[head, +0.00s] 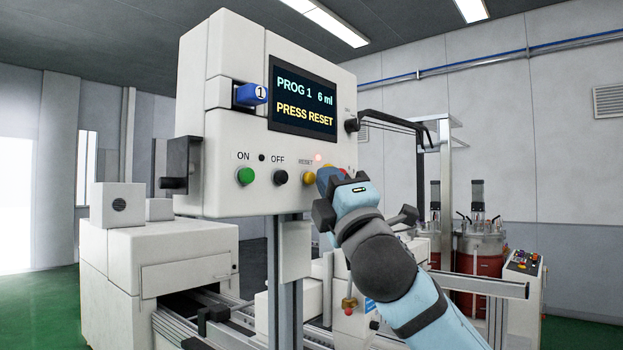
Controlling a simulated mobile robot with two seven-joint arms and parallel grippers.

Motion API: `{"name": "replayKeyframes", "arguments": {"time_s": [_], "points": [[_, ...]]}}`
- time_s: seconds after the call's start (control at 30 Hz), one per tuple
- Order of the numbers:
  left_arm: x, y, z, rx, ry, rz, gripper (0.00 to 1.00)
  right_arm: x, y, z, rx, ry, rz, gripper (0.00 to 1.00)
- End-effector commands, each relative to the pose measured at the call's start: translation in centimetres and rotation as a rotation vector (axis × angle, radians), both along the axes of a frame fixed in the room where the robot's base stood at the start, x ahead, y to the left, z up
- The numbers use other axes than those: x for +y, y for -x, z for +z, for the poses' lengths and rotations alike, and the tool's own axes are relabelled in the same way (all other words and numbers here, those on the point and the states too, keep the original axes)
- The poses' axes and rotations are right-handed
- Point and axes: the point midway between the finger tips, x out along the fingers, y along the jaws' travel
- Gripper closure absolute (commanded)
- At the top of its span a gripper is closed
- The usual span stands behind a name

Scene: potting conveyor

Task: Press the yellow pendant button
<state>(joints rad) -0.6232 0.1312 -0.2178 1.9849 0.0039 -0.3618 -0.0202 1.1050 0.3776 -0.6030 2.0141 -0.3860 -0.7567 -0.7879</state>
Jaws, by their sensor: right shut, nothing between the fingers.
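The pendant (222,120) is a white control box on a post, in the middle of the head view. Its yellow button (309,178) sits under the RESET label, right of a black OFF button (280,177) and a green ON button (245,176). My right gripper (325,181) is shut and empty, in front of the panel just right of the yellow button. I cannot tell whether it touches the panel. It hides most of what lies to the right of that button. My left gripper is out of view.
The pendant's screen (303,100) reads "PROG 1 6 ml" and "PRESS RESET". A blue key tag marked 1 (250,95) is on the box's left edge. A small lamp (318,158) glows above the buttons. Conveyor machinery (160,262) stands below and behind.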

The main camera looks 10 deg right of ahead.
Motion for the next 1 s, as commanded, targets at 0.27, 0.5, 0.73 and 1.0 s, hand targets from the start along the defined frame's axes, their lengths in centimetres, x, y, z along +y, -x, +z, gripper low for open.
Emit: {"name": "replayKeyframes", "arguments": {"time_s": [0.27,0.5,0.73,1.0], "points": [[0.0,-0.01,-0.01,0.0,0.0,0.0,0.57,0.06,-0.04,0.0,0.0,0.0,0.0,1.0],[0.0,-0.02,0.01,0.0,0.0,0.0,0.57,0.24,-0.25,0.02,-0.001,0.0,0.002,1.0],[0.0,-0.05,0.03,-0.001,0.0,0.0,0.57,0.42,-0.46,0.02,-0.001,0.0,0.002,1.0],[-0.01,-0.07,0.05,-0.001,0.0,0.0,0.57,0.61,-0.74,0.01,-0.001,0.0,0.0,1.0]]}}
